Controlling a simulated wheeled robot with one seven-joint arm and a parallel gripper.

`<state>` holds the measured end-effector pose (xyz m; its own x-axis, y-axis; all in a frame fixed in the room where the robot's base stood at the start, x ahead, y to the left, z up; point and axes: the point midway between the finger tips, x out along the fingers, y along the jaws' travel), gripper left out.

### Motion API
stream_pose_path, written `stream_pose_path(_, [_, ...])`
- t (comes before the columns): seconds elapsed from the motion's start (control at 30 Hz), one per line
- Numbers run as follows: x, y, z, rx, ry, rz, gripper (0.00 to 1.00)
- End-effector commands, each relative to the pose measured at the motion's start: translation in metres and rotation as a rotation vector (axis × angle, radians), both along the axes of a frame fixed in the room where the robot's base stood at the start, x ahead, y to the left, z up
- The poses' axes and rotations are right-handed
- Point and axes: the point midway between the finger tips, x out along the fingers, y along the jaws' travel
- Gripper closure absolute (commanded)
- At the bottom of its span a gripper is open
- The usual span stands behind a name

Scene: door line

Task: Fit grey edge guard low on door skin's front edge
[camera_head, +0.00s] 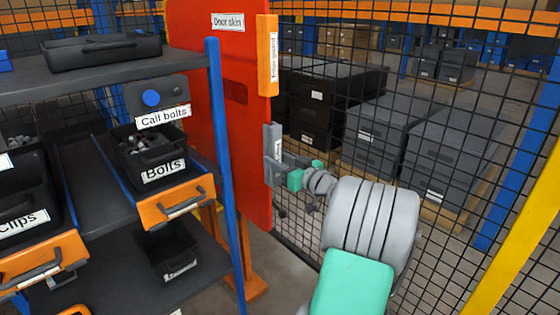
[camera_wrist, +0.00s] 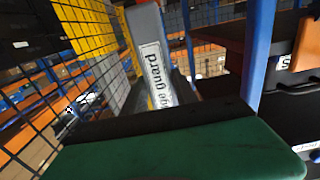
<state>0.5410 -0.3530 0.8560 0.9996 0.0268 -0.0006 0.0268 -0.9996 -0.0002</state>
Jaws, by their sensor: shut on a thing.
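The red door skin (camera_head: 205,70) stands upright behind the rack, with its front edge facing right. The grey edge guard (camera_head: 277,140) is upright at that edge, below the orange guard; I cannot tell whether it is seated on the edge or just beside it. My gripper (camera_head: 279,172) is shut on the grey edge guard at its lower part, coming from the right. In the wrist view the grey edge guard (camera_wrist: 152,55) rises beyond my gripper (camera_wrist: 160,112), its label partly readable. The jaws hide its lower end.
An orange guard (camera_head: 267,60) sits higher on the same edge. A rack with a bolts bin (camera_head: 150,150), call bolts box (camera_head: 155,95) and a blue post (camera_head: 225,180) stands left. A black mesh fence (camera_head: 420,100) runs close behind on the right, with dark crates (camera_head: 325,95) beyond it.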

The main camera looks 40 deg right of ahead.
Motion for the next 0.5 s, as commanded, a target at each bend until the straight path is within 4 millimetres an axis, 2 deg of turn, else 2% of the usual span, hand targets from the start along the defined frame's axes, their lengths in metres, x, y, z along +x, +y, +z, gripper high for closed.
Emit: stream_pose_path(0.5, [0.0084,0.0002,0.0001,-0.001,-0.001,-0.001,1.0])
